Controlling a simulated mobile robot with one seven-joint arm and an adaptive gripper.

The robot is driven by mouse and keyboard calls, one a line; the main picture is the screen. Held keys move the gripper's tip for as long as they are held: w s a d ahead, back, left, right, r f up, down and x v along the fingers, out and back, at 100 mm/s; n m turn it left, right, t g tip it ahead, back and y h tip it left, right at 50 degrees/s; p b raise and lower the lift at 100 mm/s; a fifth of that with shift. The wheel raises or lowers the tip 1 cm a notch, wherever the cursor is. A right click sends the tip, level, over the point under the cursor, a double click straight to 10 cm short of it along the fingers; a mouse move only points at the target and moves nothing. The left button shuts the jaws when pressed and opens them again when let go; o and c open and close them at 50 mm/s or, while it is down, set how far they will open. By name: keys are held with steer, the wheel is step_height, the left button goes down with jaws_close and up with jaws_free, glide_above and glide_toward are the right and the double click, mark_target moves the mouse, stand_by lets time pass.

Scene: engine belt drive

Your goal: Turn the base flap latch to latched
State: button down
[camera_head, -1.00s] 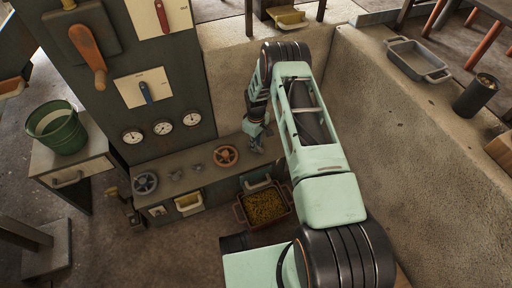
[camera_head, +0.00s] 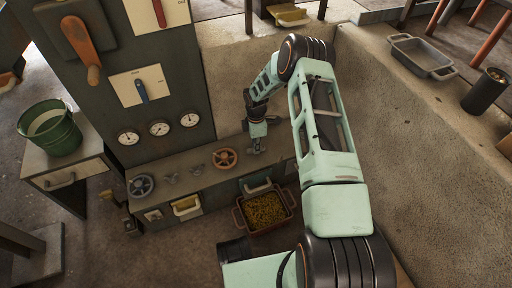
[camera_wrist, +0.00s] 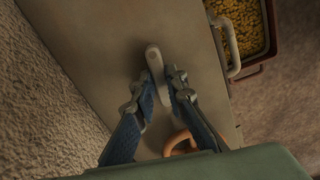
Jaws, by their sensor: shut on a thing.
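The base flap latch, a small pale grey lever with a rounded end (camera_wrist: 153,54), stands out from the flat grey-brown ledge (camera_wrist: 98,50) in the wrist view. My gripper (camera_wrist: 161,80) has its two blue fingers on either side of the lever's lower part and is shut on it. The rounded far end sticks out beyond the fingertips. In the head view my gripper (camera_head: 257,146) is down at the ledge, right of the orange handwheel (camera_head: 225,158). The latch is too small and covered to make out there.
The orange wheel shows close below the fingers in the wrist view (camera_wrist: 180,142). A bin of yellow pieces (camera_head: 264,211) stands below the ledge. A grey handwheel (camera_head: 141,186) and small knobs are further left. A concrete wall rises on the right.

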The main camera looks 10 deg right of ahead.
steer(key=shift+n, duration=0.7)
steer(key=c, duration=1.9)
jaws_free()
steer(key=shift+c, duration=0.2)
steer(key=shift+r, duration=0.1)
step_height(320, 180, up, 12)
